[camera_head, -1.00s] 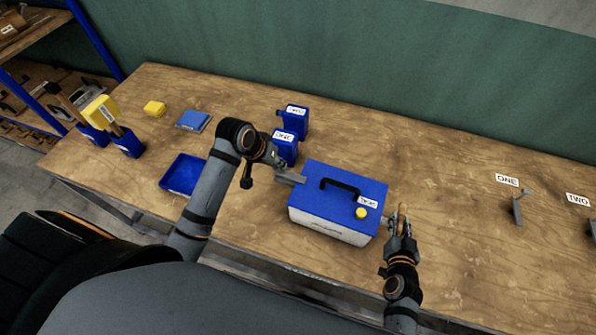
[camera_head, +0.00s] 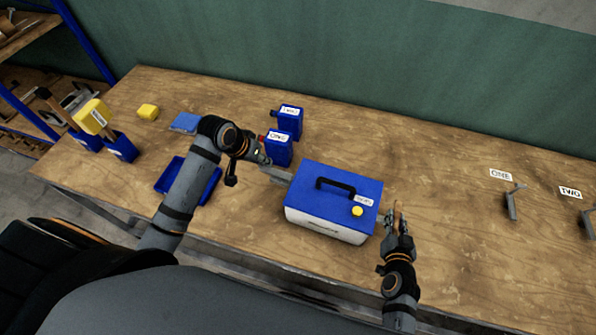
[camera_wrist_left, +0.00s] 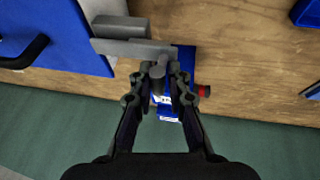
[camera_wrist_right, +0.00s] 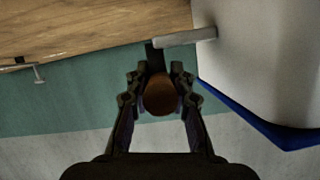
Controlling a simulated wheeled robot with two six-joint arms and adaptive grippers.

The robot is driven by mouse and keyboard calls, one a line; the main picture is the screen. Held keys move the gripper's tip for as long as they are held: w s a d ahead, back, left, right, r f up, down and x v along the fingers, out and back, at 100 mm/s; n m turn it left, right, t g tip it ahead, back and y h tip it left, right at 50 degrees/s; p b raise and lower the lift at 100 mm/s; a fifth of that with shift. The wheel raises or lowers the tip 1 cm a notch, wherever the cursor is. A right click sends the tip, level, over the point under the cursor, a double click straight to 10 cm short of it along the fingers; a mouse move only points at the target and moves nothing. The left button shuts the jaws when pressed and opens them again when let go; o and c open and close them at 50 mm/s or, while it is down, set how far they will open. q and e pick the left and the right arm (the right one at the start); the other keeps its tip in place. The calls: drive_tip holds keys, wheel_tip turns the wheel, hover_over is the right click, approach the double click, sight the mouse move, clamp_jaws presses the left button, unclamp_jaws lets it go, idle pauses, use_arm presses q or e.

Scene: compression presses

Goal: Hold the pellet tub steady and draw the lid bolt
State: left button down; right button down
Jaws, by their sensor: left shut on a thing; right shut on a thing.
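The pellet tub (camera_head: 325,221) has a white body and a blue lid (camera_head: 338,180) with a black handle and a yellow knob. It stands upright at the middle front of the bench. My left gripper (camera_head: 264,166) is at its left side, shut on the grey peg of the bolt (camera_wrist_left: 132,48). The bolt's flat bar passes by a grey block at the tub's side in the left wrist view. My right gripper (camera_head: 397,218) is at the tub's right side, shut on a brown round grip (camera_wrist_right: 160,97). A grey bar joins that side to the tub in the right wrist view.
Two blue containers (camera_head: 279,148) stand behind my left gripper. A blue tray (camera_head: 166,180) is partly behind my left arm. Grey hooks (camera_head: 512,204) stand by labels at the right. Bench between tub and hooks is clear.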

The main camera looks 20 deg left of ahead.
use_arm(q)
drive_tip(key=shift+a, duration=0.25)
drive_tip(key=c, duration=1.8)
unclamp_jaws()
drive_tip(key=o, duration=0.6)
drive_tip(key=v, duration=1.2)
use_arm(e)
drive_tip(key=c, duration=1.1)
unclamp_jaws()
